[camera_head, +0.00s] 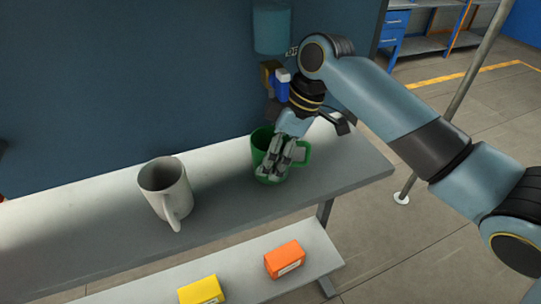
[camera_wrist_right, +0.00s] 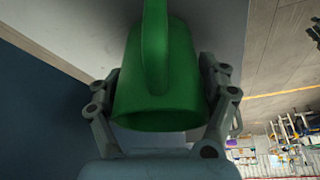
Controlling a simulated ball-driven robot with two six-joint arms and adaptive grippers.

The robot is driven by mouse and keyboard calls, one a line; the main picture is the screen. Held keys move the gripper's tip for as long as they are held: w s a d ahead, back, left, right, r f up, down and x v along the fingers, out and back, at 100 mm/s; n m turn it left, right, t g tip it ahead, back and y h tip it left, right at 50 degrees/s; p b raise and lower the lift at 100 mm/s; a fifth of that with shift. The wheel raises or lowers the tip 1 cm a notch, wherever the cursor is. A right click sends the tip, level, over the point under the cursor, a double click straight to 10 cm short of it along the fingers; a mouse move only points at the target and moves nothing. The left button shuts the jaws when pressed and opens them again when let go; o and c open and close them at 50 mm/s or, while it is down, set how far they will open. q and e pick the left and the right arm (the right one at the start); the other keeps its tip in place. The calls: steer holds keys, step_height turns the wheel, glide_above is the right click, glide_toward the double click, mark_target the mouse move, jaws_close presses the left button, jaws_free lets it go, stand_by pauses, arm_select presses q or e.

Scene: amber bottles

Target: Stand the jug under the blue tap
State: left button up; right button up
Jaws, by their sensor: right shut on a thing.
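The green jug (camera_head: 257,150) is upright at the shelf's right part, its handle to the right in the head view. My right gripper (camera_head: 272,170) reaches down over it and is shut on it. In the right wrist view the jug (camera_wrist_right: 165,95) sits between both fingers, with its handle toward the top of the picture. The blue tap (camera_head: 282,88) is on the wall side, above the jug in the picture, partly behind my right wrist. I cannot tell whether the jug is directly below it or touches the shelf. My left gripper is not in view.
A grey-white mug (camera_head: 163,183) stands on the shelf (camera_head: 222,195) left of the green jug, with a clear gap between. A blue-grey tank (camera_head: 271,28) is on the wall above the tap. Orange (camera_head: 285,259) and yellow (camera_head: 201,291) boxes lie on the lower shelf.

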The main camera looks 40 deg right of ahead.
steer(key=o, duration=1.2)
steer(key=shift+d+r+b, duration=0.2)
steer(key=shift+r+b, duration=0.1)
steer(key=shift+r, duration=0.15)
steer(key=s+d, duration=0.2)
steer(key=d, duration=0.1)
steer(key=s+d+b, duration=0.1)
steer(key=s+d, duration=0.4)
steer(key=d, duration=0.1)
steer(key=shift+s+d+r, duration=0.1)
steer(key=shift+s+d, duration=0.1)
steer(key=shift+d, duration=0.15)
